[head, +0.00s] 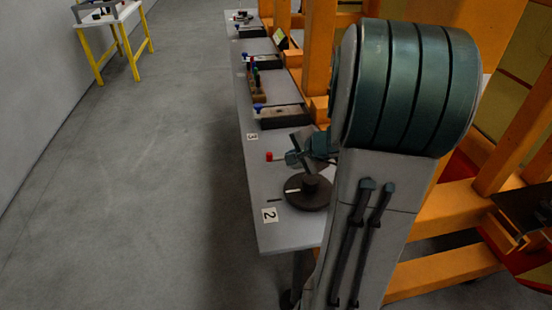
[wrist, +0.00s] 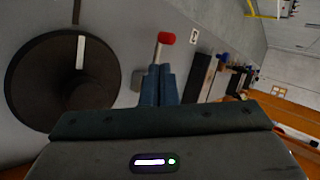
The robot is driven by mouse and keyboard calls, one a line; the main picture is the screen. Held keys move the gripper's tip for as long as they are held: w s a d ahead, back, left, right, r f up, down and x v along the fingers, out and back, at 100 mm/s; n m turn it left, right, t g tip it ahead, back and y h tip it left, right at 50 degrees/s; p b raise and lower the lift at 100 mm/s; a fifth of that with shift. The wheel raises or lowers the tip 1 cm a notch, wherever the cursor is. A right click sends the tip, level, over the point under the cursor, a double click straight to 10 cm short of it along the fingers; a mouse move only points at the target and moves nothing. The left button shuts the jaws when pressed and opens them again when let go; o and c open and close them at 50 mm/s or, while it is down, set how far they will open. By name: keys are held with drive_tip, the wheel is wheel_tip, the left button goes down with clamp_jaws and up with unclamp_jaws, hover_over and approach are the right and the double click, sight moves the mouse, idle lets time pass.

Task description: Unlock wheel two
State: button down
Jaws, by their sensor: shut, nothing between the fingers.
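Wheel two is a dark round disc (head: 307,194) lying flat on the grey bench beside the "2" label (head: 269,215). It has a raised hub and a pale stripe on it. In the wrist view the wheel (wrist: 38,90) fills the left side, its stripe pointing up. A red-tipped lever (head: 269,156) stands out just past the wheel; its red knob (wrist: 166,38) shows in the wrist view beyond my fingertips. My gripper (head: 293,158) is shut and empty, its blue fingers (wrist: 157,70) together, close to the lever's pale shaft. Whether they touch it I cannot tell.
The narrow grey bench (head: 257,180) runs away along an orange frame (head: 318,60) on the right. A "3" label (head: 252,136) and dark trays (head: 284,117) with small parts lie further along. The floor (head: 165,170) left is clear; a yellow-legged table (head: 103,15) stands far back.

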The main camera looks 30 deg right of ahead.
sight(271, 161)
drive_tip(key=x, duration=1)
